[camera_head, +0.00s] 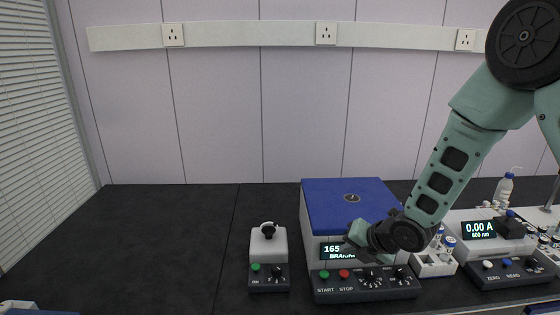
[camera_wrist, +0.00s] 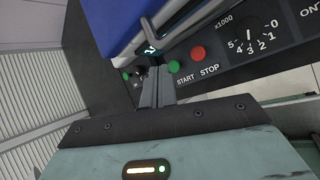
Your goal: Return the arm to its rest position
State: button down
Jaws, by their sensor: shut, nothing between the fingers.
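My arm reaches in from the upper right in the head view, and my gripper (camera_head: 352,240) is in front of the display of a blue-lidded centrifuge-like device (camera_head: 352,200). In the wrist view my gripper (camera_wrist: 155,72) has its fingers together with nothing between them. The fingertips point at the device's front near the green START button (camera_wrist: 174,66) and the red STOP button (camera_wrist: 198,53). I cannot tell whether they touch the device. The display reads "165" and "BRAKING" in part; my gripper hides the rest.
A small device (camera_head: 268,250) with a black knob stands left of the blue-lidded one. On the right are a white vial rack (camera_head: 434,265), a meter reading 0.00 A (camera_head: 479,229) and a wash bottle (camera_head: 504,188). The bench's left side (camera_head: 130,240) is clear.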

jog(key=s+a+r+m+g+h, duration=0.1)
jog(key=s+r+m+g, duration=0.1)
jog(key=s+m, duration=0.6)
jog(key=s+a+r+m+g+h+b, duration=0.1)
jog(key=s+r+m, duration=0.4)
jog(key=s, duration=0.8)
jog(key=s+a+r+m+g+h+b, duration=0.1)
jog(key=s+a+r+m+g+h, duration=0.1)
jog(key=s+m, duration=0.8)
notch_tip(320, 180, up, 2)
jog(key=shift+s+a+m+g, duration=0.3)
jog(key=shift+s+a+g, duration=0.35)
jog(key=shift+g, duration=0.35)
